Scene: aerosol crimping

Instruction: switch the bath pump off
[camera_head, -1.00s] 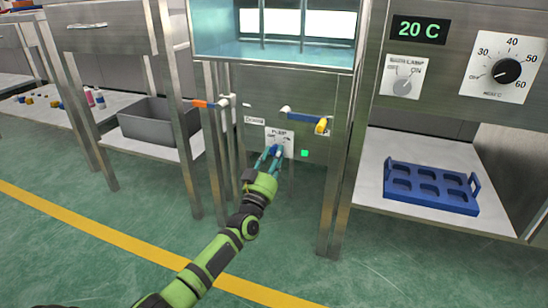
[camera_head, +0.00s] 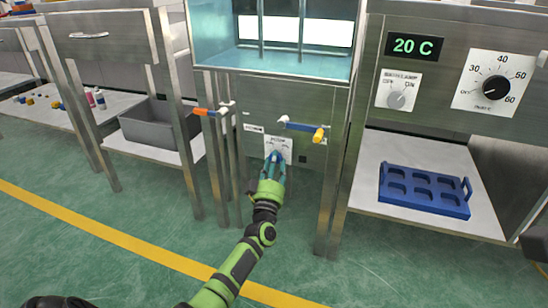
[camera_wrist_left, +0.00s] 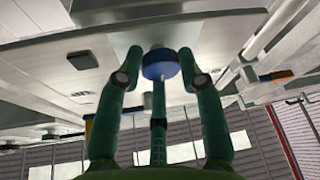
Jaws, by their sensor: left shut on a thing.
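The bath pump switch is a white plate (camera_head: 285,143) on the steel panel under the bath, with a blue knob (camera_wrist_left: 160,63) that shows in the left wrist view. My left gripper (camera_head: 274,160) reaches up to the plate from below, and its fingers are closed around the knob. In the head view the fingers hide most of the knob and the plate's lower part. The small square indicator (camera_head: 302,159) right of the plate is dark. My right gripper is not in view.
Above the switch are an orange-handled valve (camera_head: 204,112) and a yellow-ended blue valve handle (camera_head: 318,135). The glass-walled bath (camera_head: 225,60) is higher up. A blue tray (camera_head: 424,206) lies on the right shelf, a grey bin (camera_head: 150,128) on the left. The green floor is open.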

